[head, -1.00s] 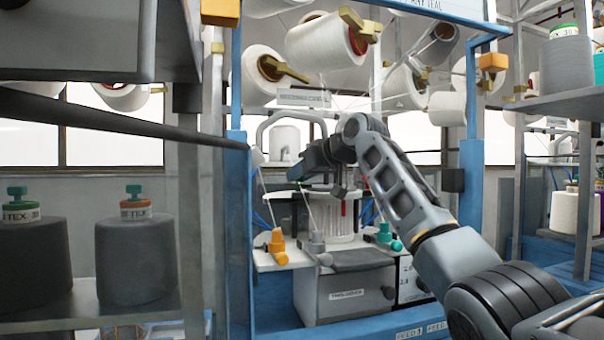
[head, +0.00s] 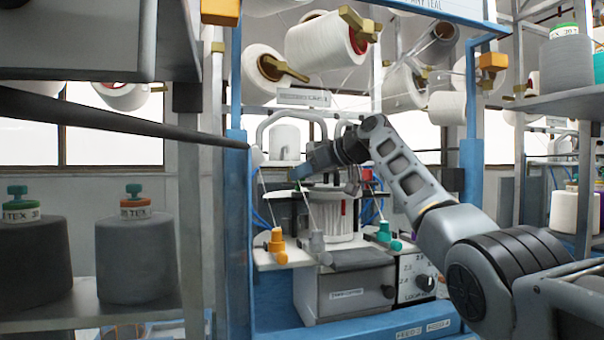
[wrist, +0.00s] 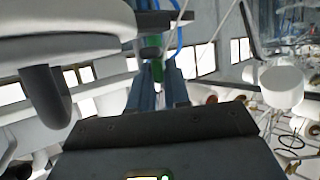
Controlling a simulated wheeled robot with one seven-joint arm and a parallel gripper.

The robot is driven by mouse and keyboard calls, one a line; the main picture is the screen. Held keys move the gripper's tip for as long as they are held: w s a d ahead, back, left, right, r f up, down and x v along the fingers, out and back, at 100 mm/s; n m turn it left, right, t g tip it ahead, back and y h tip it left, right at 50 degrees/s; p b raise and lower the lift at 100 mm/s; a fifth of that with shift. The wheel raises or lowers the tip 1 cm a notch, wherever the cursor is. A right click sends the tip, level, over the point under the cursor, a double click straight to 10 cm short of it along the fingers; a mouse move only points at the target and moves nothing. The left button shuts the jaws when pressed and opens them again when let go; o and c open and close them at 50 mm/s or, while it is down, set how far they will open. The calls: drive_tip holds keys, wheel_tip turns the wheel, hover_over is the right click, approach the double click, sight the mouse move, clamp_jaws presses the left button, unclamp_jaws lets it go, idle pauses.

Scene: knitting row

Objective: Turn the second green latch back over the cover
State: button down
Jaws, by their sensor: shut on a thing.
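In the wrist view the green latch (wrist: 157,70) is a small upright piece between the two fingertips of my gripper (wrist: 157,82), which is shut on it. In the head view my gripper (head: 298,173) is at the left rim of the round knitting machine, just above its grey top plate (head: 325,188). The latch is too small to make out there, and my gripper and arm partly hide the top. I cannot tell the cover apart for certain, nor whether the latch lies over it. A large pale rounded part (wrist: 65,48) is close on the left in the wrist view.
White yarn cones (head: 325,38) hang above. Orange (head: 277,245), grey and teal (head: 384,235) fittings stand on the ledge in front, with thin yarns rising from them. Blue frame posts (head: 237,200) flank the machine. Dark cones (head: 135,255) stand on the left shelf.

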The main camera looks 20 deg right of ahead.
drive_tip(key=shift+d+n+g+y, duration=0.1)
drive_tip(key=shift+n+g+y, duration=0.5)
drive_tip(key=shift+n, duration=0.1)
drive_tip(key=c, duration=1.2)
unclamp_jaws()
drive_tip(key=shift+b+v, duration=1.4)
drive_tip(key=shift+v, duration=2.4)
drive_tip(key=shift+d, duration=0.1)
